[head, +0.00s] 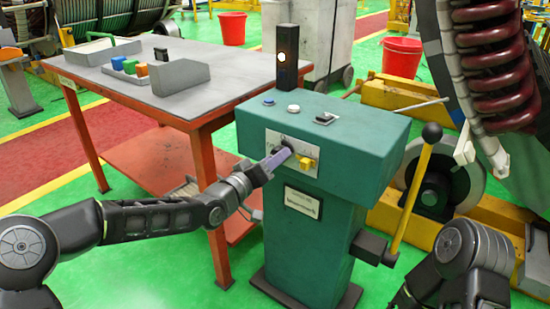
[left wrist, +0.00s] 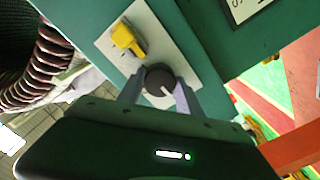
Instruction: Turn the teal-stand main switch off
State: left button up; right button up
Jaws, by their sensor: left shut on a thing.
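The teal stand (head: 318,240) stands in the middle of the head view, with a light panel on its front. My left gripper (head: 284,153) reaches in from the left to this panel. In the left wrist view its two fingers are around a round dark knob (left wrist: 159,80) with a white mark, the main switch, and are shut on it. The mark points toward the lower right there. A yellow switch (head: 306,163) sits beside the knob on the same panel (left wrist: 185,66); it also shows in the left wrist view (left wrist: 128,40). My right gripper is out of view.
On the stand's top are a blue button (head: 269,101), a white button (head: 293,108), a small dark switch (head: 325,118) and a black post with a glowing lamp (head: 281,57). A yellow lever (head: 412,195) rises at right. A table (head: 180,105) stands left.

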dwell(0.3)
pick_arm(q)
jog(key=o, duration=1.4)
jog(key=shift+c, duration=0.2)
jog(key=p+v, duration=0.1)
jog(key=v, duration=0.7)
